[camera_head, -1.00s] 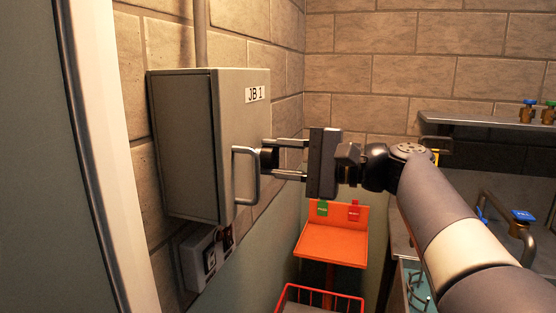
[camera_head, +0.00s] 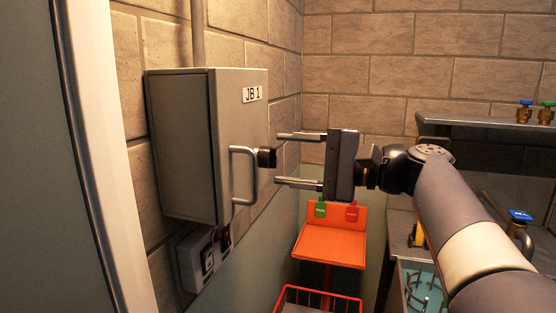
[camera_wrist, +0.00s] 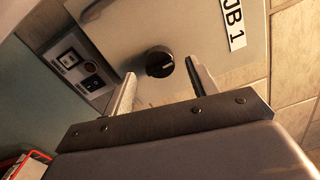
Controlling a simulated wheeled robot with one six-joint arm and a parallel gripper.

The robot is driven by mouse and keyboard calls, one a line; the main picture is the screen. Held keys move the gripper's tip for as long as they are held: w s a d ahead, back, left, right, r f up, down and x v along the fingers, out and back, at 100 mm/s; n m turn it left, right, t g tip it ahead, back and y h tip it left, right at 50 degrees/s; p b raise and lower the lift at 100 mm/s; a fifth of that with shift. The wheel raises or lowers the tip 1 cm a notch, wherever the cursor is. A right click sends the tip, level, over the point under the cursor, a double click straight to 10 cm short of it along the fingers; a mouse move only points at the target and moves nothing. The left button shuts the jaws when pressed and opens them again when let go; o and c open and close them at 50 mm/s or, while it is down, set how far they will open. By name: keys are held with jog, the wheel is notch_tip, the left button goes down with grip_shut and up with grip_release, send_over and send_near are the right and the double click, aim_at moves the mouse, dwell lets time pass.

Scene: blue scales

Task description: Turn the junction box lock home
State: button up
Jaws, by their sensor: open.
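The grey junction box (camera_head: 240,115), labelled JB 1, hangs on the brick wall with its door shut against the body. Its lock is a black round knob (camera_head: 267,158) on the door, beside the bar handle (camera_head: 245,175). In the wrist view the knob (camera_wrist: 159,62) shows a slot or ridge across its face, lying near level in that picture. My gripper (camera_head: 277,159) is open and empty. Its two fingers are spread above and below the knob's height, with their tips just off it to the right. In the wrist view my gripper (camera_wrist: 162,80) has the knob between and beyond its fingertips.
A socket and switch plate (camera_head: 200,260) sits on the wall below the box. An orange stand (camera_head: 330,246) with green and red tags and a red wire basket (camera_head: 318,300) are below. A shelf with valves (camera_head: 525,112) is at right.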

aim_at(275, 158)
jog(key=v, duration=0.7)
jog(key=shift+s+d, duration=0.15)
jog(key=shift+d, duration=0.2)
jog(key=shift+a, duration=0.1)
jog(key=x, duration=1)
jog(key=shift+a+p, duration=0.3)
jog(key=shift+a, duration=0.05)
jog(key=shift+d, duration=0.1)
